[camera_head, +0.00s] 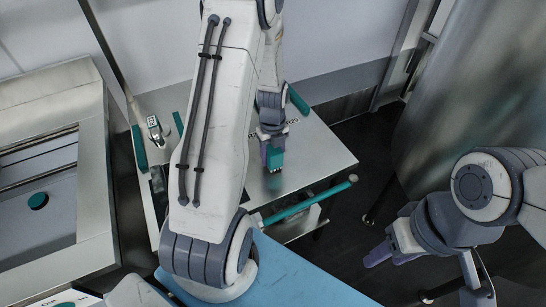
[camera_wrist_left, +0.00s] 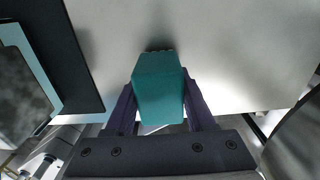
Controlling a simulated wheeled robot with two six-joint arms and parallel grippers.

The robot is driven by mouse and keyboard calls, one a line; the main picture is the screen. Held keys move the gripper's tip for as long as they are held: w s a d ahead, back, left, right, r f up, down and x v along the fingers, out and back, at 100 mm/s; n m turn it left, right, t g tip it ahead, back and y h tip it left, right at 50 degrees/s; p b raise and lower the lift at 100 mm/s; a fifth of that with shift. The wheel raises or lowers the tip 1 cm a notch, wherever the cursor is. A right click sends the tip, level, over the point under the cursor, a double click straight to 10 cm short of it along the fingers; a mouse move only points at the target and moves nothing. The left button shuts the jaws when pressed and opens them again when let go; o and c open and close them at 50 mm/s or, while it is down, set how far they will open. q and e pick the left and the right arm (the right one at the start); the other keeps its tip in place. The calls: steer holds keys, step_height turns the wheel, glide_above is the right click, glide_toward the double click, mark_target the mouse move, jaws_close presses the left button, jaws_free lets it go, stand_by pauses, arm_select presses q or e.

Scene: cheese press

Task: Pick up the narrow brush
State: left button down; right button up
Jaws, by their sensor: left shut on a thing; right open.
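My left gripper (camera_head: 272,150) is over the steel table and shut on a teal block with a dark, bristly-looking edge, which looks like the narrow brush (camera_head: 277,160). In the left wrist view, the dark purple fingers clasp both sides of the brush (camera_wrist_left: 159,88), and its bristly end points away from the gripper. I cannot tell whether the bristles touch the tabletop. My right gripper (camera_head: 392,257) is open and empty at the right, away from the table.
The steel table (camera_head: 318,155) has clear room right of the brush. A teal bar (camera_head: 298,99) lies behind it. A teal-handled rod (camera_head: 310,203) runs along the front edge. A small white-and-dark device (camera_head: 155,130) stands at the left. A steel basin (camera_head: 45,225) is far left.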

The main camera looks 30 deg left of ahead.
arm_select(q)
step_height(320, 180, up, 3)
steer(key=shift+w+f, duration=0.1)
steer(key=s+d+r, duration=0.6)
steer(key=d+r, duration=0.1)
steer(key=d, duration=0.3)
steer(key=shift+s+r+p, duration=0.15)
steer(key=shift+r+p, duration=0.05)
steer(key=shift+p, duration=0.1)
